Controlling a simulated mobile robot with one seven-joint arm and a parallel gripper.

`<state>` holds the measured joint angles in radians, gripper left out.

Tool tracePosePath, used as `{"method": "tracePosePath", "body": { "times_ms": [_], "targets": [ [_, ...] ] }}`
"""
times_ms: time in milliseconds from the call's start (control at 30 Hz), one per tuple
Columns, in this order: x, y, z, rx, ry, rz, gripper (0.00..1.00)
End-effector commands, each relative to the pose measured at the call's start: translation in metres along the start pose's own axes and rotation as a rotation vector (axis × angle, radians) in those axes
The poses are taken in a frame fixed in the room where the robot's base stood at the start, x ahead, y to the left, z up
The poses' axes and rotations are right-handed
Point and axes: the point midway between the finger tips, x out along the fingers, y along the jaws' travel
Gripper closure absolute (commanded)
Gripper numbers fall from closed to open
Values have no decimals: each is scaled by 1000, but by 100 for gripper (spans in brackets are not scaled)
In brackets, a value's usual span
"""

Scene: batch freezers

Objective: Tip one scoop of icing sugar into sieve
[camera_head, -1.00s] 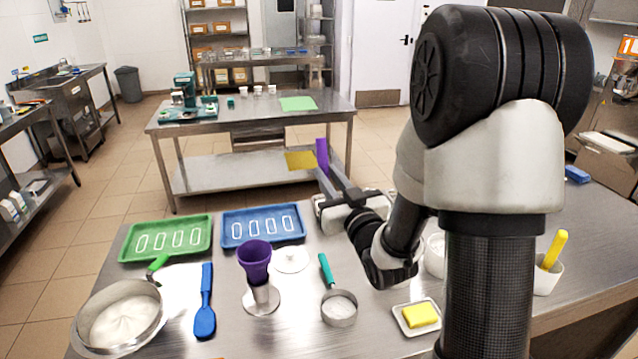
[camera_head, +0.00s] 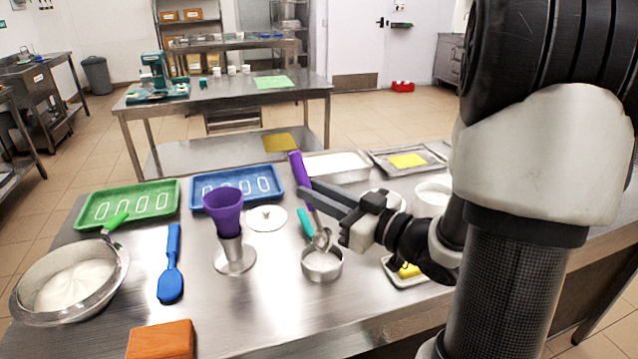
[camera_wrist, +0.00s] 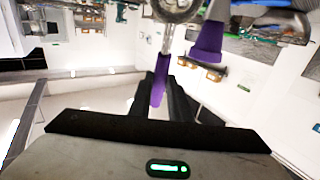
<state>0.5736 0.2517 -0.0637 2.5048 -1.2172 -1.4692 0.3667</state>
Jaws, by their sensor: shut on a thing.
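My gripper (camera_head: 308,196) is shut on the purple handle (camera_head: 297,168) of a metal scoop. The handle stands steep, purple end up, and the scoop's small bowl (camera_head: 322,238) hangs down over the sieve. The handle (camera_wrist: 160,80) is between my fingers in the wrist view, with the bowl (camera_wrist: 176,10) cut off at the top edge. The sieve (camera_head: 322,266) is a round metal one with a green handle, lying on the steel table. The bowl is at its rim in the picture; I cannot tell if they touch. The contents of bowl and sieve are unclear.
Left of the sieve stand a purple cup on a metal stand (camera_head: 228,215), a blue spatula (camera_head: 171,265) and a metal bowl (camera_head: 115,272) of white stuff. A butter dish (camera_head: 420,281) and white tub (camera_head: 434,192) stand right. Trays (camera_head: 130,205) line the back.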

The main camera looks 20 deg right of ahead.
Motion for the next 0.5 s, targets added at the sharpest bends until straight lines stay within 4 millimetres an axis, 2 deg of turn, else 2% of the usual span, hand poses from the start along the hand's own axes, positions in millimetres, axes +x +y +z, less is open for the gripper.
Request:
{"method": "tracePosePath", "body": {
  "times_ms": [33, 500],
  "targets": [
    [3, 0, -7, 0, -23, -2, 100],
    [29, -1, -1, -1, -256, -3, 100]
  ]
}}
